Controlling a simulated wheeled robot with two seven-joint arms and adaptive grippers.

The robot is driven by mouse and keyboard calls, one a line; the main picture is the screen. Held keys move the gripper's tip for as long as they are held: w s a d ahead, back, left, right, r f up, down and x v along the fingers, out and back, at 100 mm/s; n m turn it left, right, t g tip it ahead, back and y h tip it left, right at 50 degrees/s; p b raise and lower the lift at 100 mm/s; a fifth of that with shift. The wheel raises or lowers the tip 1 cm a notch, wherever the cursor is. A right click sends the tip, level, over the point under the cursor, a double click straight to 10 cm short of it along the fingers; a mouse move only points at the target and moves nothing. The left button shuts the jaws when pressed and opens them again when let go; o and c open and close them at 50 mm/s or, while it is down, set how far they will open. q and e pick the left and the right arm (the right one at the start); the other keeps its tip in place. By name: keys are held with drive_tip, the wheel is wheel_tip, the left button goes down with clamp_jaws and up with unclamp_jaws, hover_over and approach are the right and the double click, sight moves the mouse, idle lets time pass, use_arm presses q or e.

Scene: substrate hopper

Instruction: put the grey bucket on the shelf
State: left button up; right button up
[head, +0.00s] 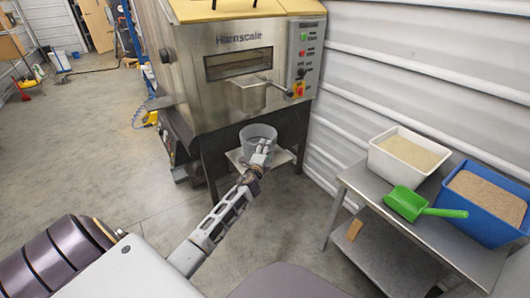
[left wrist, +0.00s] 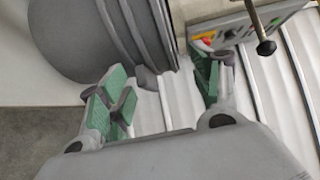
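The grey bucket (head: 258,133) appears upright below the hopper's outlet, at the pale shelf (head: 236,158) low on the machine. Its lower part is partly hidden by my left gripper, so I cannot tell whether its base touches the shelf. My left gripper (head: 262,152) is at the near side of the bucket. In the left wrist view, the bucket (left wrist: 85,42) fills the upper left, beyond the fingers. The green-padded fingers of the left gripper (left wrist: 165,92) are spread, with a clear gap between them. My right gripper is not in view.
The steel hopper machine (head: 205,75) stands behind the bucket, against a ribbed white wall. A metal table (head: 385,245) at right holds a white tub (head: 385,165), a blue tub (head: 490,232) and a green scoop (head: 412,205).

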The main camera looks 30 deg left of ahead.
use_arm(q)
drive_tip(key=shift+s, duration=0.15)
drive_tip(key=p+v, duration=0.1)
drive_tip(key=v, duration=1)
drive_tip(key=shift+s+p, duration=0.35)
drive_tip(key=shift+p, duration=0.05)
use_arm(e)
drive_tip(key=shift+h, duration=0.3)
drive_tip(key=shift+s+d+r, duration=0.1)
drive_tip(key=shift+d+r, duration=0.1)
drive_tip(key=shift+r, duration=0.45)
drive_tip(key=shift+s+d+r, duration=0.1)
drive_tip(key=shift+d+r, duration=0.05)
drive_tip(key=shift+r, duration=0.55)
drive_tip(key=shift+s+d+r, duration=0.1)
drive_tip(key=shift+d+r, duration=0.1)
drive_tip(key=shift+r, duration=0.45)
use_arm(q)
drive_tip(key=shift+d, duration=0.15)
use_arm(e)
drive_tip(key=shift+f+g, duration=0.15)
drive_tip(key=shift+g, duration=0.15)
